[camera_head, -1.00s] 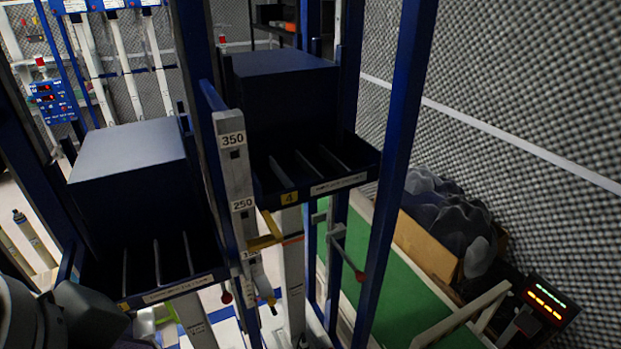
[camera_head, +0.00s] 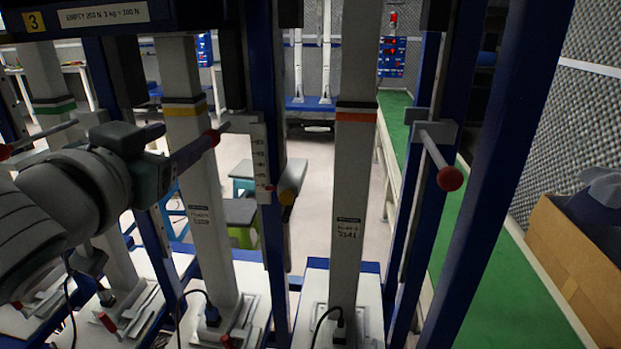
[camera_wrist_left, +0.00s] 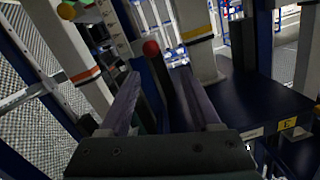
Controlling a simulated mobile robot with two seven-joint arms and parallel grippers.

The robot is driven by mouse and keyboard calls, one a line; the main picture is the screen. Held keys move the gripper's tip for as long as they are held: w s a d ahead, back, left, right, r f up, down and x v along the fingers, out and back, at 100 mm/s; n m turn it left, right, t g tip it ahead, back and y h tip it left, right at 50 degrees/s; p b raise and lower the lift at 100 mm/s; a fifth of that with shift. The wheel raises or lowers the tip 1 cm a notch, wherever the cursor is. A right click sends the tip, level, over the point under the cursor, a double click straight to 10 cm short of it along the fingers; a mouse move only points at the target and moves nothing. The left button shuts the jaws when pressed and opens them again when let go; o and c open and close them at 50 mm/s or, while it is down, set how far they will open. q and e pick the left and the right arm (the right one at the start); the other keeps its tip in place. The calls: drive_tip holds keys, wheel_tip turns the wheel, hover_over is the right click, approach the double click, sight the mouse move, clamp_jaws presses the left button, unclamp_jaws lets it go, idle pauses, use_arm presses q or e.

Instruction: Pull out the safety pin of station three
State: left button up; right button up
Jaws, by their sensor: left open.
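The "3" label (camera_head: 35,20) marks a dark tray at the top left of the head view. Below it stands a pale column with a yellow band (camera_head: 185,107). A pin with a red ball knob (camera_head: 212,137) sticks out from a scaled plate beside it. My left gripper (camera_head: 190,152) reaches in from the left, its fingers pointing at this knob. In the left wrist view the red knob (camera_wrist_left: 151,48) shows at the tips of my open left gripper (camera_wrist_left: 146,68). I cannot tell whether it lies between the fingertips or just beyond. My right gripper is not in view.
A similar red-knobbed rod (camera_head: 450,178) stands out on the right. Another red knob (camera_head: 6,152) is at the left edge. Blue posts (camera_head: 268,200) and an orange-banded column (camera_head: 352,180) crowd the space. A cardboard box (camera_head: 570,255) stands at the right.

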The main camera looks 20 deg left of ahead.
sight(218, 133)
use_arm(q)
drive_tip(key=shift+t, duration=0.5)
drive_tip(key=w+f+b, duration=0.1)
drive_tip(key=w, duration=0.2)
drive_tip(key=w+a+f+b, duration=0.1)
drive_tip(key=w, duration=0.3)
drive_tip(key=w+a+f+b, duration=0.1)
drive_tip(key=w, duration=0.3)
drive_tip(key=shift+a, duration=0.1)
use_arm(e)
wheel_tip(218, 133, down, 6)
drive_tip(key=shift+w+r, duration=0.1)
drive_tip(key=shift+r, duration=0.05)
use_arm(q)
drive_tip(key=shift+c, duration=0.2)
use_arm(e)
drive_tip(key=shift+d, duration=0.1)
use_arm(q)
clamp_jaws()
